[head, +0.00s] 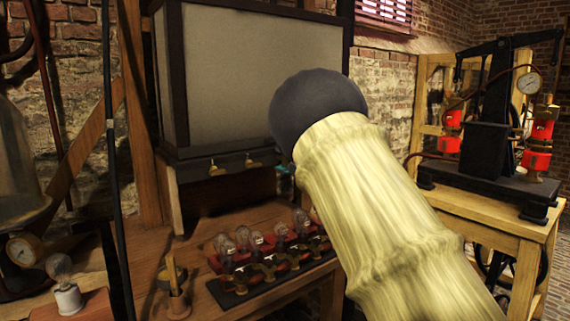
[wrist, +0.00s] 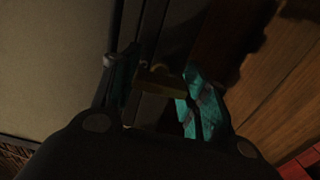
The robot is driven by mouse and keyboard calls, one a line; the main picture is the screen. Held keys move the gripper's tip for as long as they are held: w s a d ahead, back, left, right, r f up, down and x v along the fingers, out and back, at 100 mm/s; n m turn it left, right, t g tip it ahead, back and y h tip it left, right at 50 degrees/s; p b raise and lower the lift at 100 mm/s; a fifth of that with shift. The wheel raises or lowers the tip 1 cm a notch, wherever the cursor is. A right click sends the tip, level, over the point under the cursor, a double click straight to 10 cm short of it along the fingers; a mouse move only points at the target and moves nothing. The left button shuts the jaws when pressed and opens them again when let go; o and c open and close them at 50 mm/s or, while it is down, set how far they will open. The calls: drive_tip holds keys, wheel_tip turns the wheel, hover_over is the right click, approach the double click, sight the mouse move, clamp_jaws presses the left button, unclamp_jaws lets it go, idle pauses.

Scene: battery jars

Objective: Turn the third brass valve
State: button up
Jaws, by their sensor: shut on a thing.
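In the head view, two small brass valves (head: 217,168) and (head: 253,161) sit on a dark bar under a large grey panel. My pale arm, with its dark rounded joint, covers the right end of that bar. A bit of teal, probably part of my gripper, shows beside the arm. In the dark wrist view, my gripper (wrist: 158,88) has its teal-marked fingers either side of a brass valve handle (wrist: 162,80) and is shut on it. Its position suggests the third valve, but the head view hides it. Its turn angle is hard to judge.
Below the bar, a wooden bench (head: 215,214) carries a rack of glass bulb jars (head: 268,252). A single bulb on a white base (head: 64,285) stands at left. A black pump with red parts (head: 487,140) stands on a wooden table at right.

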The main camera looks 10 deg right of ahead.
drive_tip(key=shift+s+a+f, duration=0.1)
drive_tip(key=shift+a+f, duration=0.1)
drive_tip(key=shift+f, duration=0.2)
drive_tip(key=o, duration=0.9)
drive_tip(key=shift+o, duration=0.7)
drive_tip(key=shift+s+a+r, duration=0.1)
drive_tip(key=shift+a+r, duration=0.05)
drive_tip(key=shift+r, duration=0.1)
drive_tip(key=shift+d, duration=0.25)
drive_tip(key=v, duration=1.1)
drive_tip(key=shift+s, duration=0.45)
drive_tip(key=shift+d, duration=0.1)
